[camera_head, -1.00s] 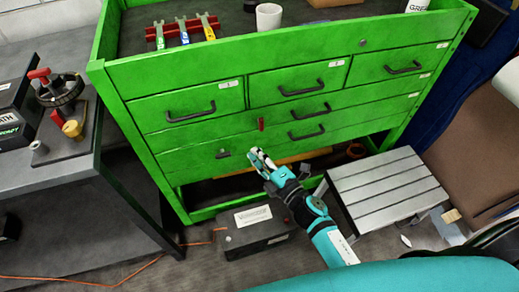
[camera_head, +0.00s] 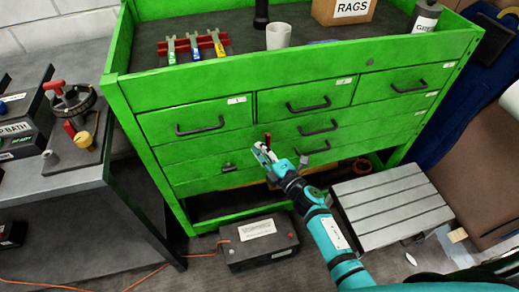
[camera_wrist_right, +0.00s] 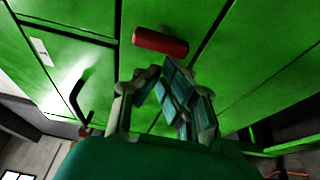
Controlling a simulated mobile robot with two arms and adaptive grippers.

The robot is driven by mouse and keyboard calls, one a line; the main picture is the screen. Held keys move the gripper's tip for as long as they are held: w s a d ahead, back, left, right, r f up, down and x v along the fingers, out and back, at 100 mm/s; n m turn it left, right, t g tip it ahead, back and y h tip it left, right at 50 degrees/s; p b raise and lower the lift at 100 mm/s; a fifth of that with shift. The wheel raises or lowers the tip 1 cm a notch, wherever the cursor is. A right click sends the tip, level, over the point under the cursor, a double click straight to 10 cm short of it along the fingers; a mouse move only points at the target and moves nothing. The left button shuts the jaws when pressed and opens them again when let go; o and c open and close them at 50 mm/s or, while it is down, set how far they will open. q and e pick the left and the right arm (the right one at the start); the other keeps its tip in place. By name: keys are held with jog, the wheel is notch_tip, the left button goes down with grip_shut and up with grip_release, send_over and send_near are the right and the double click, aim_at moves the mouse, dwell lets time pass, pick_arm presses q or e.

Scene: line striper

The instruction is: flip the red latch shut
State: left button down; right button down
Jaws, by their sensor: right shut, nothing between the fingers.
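The red latch (camera_head: 267,137) is a small red piece on the front of the green cabinet (camera_head: 180,92), between the lower drawers. In the right wrist view, the red latch (camera_wrist_right: 162,42) lies crosswise on the green front, just beyond the fingertips. My right gripper (camera_head: 262,150) is shut and empty, close below the latch. In the right wrist view, the right gripper's (camera_wrist_right: 158,76) fingers meet near the latch; I cannot tell whether they touch it. My left gripper is not in view.
Black drawer handles (camera_head: 318,129) stick out around the latch. A dark box (camera_head: 258,246) lies on the floor below the cabinet, and a grey slatted step (camera_head: 388,207) stands at right. A grey bench (camera_head: 60,190) with a valve stands at left. A cup (camera_head: 278,36) stands on the cabinet top.

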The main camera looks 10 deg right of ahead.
jog(key=shift+d+f+n+g+p, duration=0.15)
jog(key=shift+n+g+p, duration=0.15)
jog(key=shift+n, duration=0.35)
jog(key=shift+f+n+g+p, duration=0.1)
jog(key=shift+n+g+p, duration=0.1)
jog(key=shift+n+p, duration=0.35)
jog(key=d+n+h+p, duration=0.1)
jog(key=n+p, duration=0.1)
jog(key=n, duration=0.1)
jog(key=d+f+n+g+h+p, duration=0.1)
jog(key=n+h+p, duration=0.1)
jog(key=n+p, duration=0.1)
jog(key=d+n+h+p, duration=0.1)
jog(key=n+h+p, duration=0.1)
jog(key=n+p, duration=0.1)
jog(key=shift+f+n+g, duration=0.25)
jog(key=shift+n+g, duration=0.05)
jog(key=shift+n, duration=0.5)
dwell(0.3)
jog(key=shift+r, duration=0.1)
